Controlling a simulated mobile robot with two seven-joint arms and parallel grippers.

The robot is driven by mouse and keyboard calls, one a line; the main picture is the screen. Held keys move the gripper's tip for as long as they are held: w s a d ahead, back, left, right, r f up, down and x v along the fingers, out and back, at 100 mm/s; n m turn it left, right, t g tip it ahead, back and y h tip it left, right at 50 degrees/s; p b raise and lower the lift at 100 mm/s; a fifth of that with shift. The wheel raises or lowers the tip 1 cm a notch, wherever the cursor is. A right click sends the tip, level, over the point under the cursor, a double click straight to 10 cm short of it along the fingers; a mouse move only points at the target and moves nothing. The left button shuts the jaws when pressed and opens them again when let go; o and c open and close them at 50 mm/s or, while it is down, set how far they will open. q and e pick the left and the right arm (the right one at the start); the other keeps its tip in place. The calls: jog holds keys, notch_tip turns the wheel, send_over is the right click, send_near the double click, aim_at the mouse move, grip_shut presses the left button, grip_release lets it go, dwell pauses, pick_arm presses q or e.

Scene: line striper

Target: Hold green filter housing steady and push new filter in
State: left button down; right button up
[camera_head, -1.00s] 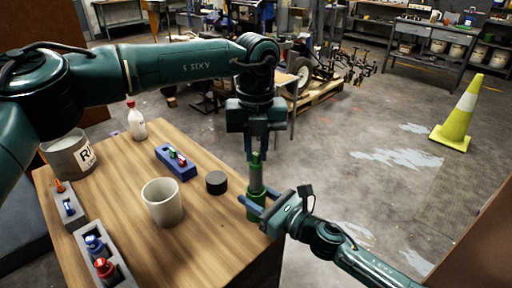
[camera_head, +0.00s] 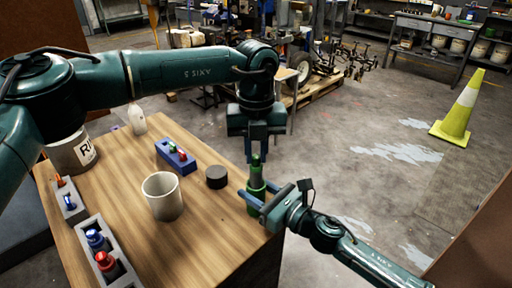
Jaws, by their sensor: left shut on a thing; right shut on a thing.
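The green filter housing (camera_head: 257,192) stands upright near the table's right front corner. My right gripper (camera_head: 254,203) is shut on it from the right, its fingers across the housing's sides. The new filter (camera_head: 256,173), with a green top, stands upright in line with the housing. Only its upper part shows; its lower part is hidden in the housing's mouth. My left gripper (camera_head: 259,157) points straight down from above and is shut on the filter's top.
On the wooden table (camera_head: 215,225) stand a beige cup (camera_head: 162,198), a black puck (camera_head: 216,177), a blue holder (camera_head: 174,158), grey trays (camera_head: 103,255) with coloured parts, a white bottle (camera_head: 137,122) and a tin (camera_head: 70,153). A yellow cone (camera_head: 457,115) stands on open floor.

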pick_arm(q)
jog(key=shift+f, duration=3.05)
dwell(0.5)
jog(key=c, duration=0.9)
grip_release()
jog(key=shift+c, duration=0.2)
jog(key=shift+r, duration=0.1)
jog(key=shift+r, duration=3.45)
pick_arm(e)
jog(key=o, duration=1.3)
